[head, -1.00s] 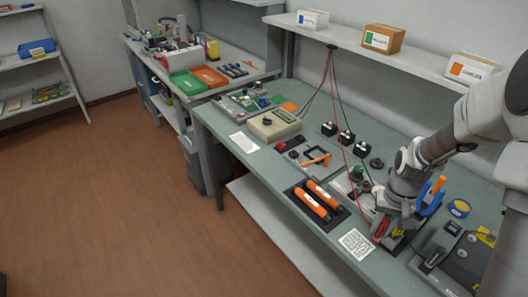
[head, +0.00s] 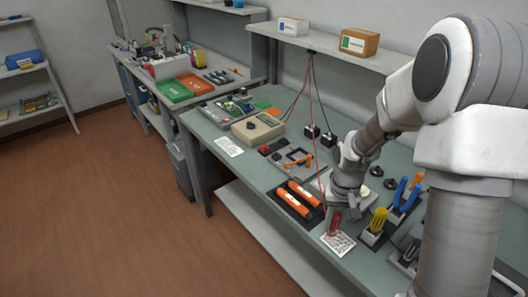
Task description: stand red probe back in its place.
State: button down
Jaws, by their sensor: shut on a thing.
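The red probe (head: 333,224) is between the fingers of my gripper (head: 335,217), at the front of the green bench. It points down, with its tip over or close to the printed white sheet (head: 338,243); I cannot tell whether it touches. A thin red lead (head: 312,105) runs from the hook under the shelf down toward my gripper. My gripper is shut on the probe and partly hides it. A beige meter box (head: 257,127) stands further back to the left. I cannot make out which spot is the probe's place.
A black tray with orange cartridges (head: 300,197) lies just left of my gripper. To the right stand a yellow-handled tool (head: 378,220) and blue-handled pliers (head: 400,192). Black blocks (head: 328,140) sit behind. My arm covers the bench's right part.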

aim_at(337, 214)
notch_tip(337, 214, up, 5)
jog(key=shift+w+r, duration=0.15)
jog(key=shift+r, duration=0.05)
dwell(0.3)
